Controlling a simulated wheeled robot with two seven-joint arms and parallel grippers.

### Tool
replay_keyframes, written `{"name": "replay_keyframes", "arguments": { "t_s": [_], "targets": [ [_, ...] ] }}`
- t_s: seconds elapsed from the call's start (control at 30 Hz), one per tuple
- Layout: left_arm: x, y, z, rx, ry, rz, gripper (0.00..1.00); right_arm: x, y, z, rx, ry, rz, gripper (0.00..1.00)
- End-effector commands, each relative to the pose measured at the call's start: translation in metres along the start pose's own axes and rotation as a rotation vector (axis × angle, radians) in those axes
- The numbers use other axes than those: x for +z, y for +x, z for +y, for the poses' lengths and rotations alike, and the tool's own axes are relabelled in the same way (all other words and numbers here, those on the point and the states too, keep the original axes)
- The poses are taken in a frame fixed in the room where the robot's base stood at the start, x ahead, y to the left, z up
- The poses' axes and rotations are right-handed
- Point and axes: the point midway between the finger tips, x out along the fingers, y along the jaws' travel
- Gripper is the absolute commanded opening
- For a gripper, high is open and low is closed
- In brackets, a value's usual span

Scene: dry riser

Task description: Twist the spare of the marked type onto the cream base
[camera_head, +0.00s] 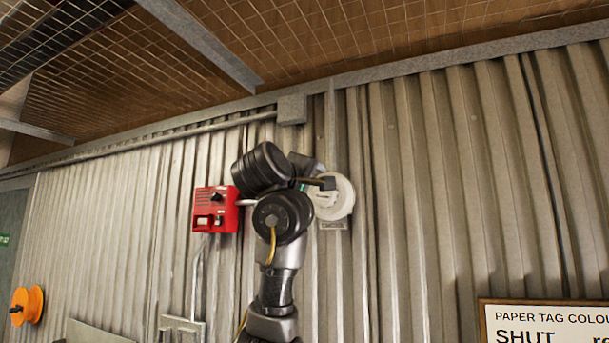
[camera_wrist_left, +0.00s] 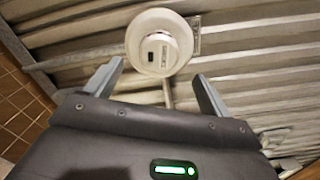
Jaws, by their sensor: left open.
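A round cream fitting (camera_head: 342,199) is on the corrugated wall, partly hidden behind my left gripper (camera_head: 322,184). In the left wrist view it shows as a wide cream disc (camera_wrist_left: 142,24) with a smaller round head (camera_wrist_left: 160,52) standing out from it. The head carries a small dark mark. I cannot tell whether disc and head are separate parts. My left gripper (camera_wrist_left: 157,70) is open, its fingers spread to either side below the head, with a visible gap. Nothing is clearly held. My right gripper is out of view.
A red call box (camera_head: 214,210) is on the wall left of my arm. An orange reel (camera_head: 27,306) is at far left. A paper tag sign (camera_head: 545,320) stands at lower right. A conduit box (camera_head: 292,109) and mesh ceiling are above.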

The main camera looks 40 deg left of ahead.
Motion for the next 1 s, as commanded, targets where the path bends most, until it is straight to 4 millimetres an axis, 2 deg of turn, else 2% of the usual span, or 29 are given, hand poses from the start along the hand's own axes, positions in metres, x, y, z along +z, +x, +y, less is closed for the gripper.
{"name": "replay_keyframes", "arguments": {
  "t_s": [0.03,0.3,0.5,0.73,0.77,1.0],
  "targets": [
    [-0.001,0.01,0.006,-0.003,0.0,-0.003,0.83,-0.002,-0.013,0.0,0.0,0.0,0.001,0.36],
    [-0.001,0.047,0.004,-0.001,0.0,-0.003,0.83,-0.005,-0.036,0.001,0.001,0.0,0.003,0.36],
    [0.0,0.056,0.001,0.0,-0.001,0.0,0.83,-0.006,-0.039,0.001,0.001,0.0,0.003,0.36],
    [0.0,0.056,0.0,0.0,-0.001,0.001,0.83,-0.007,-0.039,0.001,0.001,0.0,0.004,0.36],
    [-0.001,0.056,0.0,0.0,-0.001,0.001,0.81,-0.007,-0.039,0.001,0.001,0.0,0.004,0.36],
    [-0.001,0.056,0.0,0.0,0.0,0.001,0.5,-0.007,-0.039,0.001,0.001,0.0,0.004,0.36]
  ]
}}
